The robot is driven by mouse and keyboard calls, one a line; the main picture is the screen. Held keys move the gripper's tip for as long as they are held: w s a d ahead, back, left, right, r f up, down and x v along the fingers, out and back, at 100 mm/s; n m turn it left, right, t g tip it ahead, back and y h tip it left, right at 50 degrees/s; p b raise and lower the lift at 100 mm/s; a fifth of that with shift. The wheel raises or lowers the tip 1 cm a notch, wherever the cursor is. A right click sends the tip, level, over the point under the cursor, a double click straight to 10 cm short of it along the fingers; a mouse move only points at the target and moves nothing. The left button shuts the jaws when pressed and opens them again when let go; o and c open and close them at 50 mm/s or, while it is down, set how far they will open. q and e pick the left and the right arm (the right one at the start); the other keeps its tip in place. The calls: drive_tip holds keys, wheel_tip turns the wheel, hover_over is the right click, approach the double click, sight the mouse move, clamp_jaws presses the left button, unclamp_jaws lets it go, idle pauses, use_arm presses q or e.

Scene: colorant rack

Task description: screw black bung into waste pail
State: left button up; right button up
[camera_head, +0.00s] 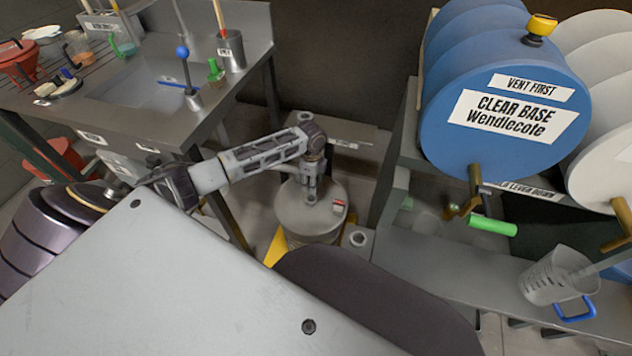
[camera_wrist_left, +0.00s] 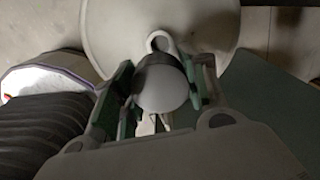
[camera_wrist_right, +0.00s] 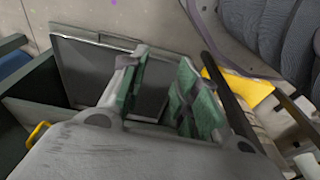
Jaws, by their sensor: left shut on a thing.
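The waste pail (camera_head: 292,216) is a grey round drum with a flat lid, standing on the floor in the middle of the head view. Its pale lid (camera_wrist_left: 100,30) fills the top of the left wrist view, with a ring-shaped opening (camera_wrist_left: 160,41). My left gripper (camera_head: 311,198) points down over the lid. It is shut on a rounded piece, the bung (camera_wrist_left: 163,85), which shows dark at its far edge and light grey on its face. The bung overlaps the ring's near edge; I cannot tell whether it touches. My right gripper (camera_wrist_right: 162,92) is open and empty in its wrist view.
A sink bench (camera_head: 120,110) stands at the left. A rack with a blue drum (camera_head: 500,150) stands at the right, with a green-handled tap (camera_head: 492,226) and a clear jug (camera_head: 555,278) below. A yellow part (camera_head: 278,248) lies beside the pail. Dark panels (camera_wrist_right: 90,75) are near my right gripper.

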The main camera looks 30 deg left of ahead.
use_arm(q)
drive_tip(key=shift+w+a+f+m, duration=0.1)
drive_tip(key=shift+a+f+m, duration=0.2)
drive_tip(key=shift+f, duration=0.15)
use_arm(e)
drive_tip(key=shift+w+a+r, duration=0.1)
drive_tip(key=shift+r, duration=0.45)
drive_tip(key=shift+f, duration=0.25)
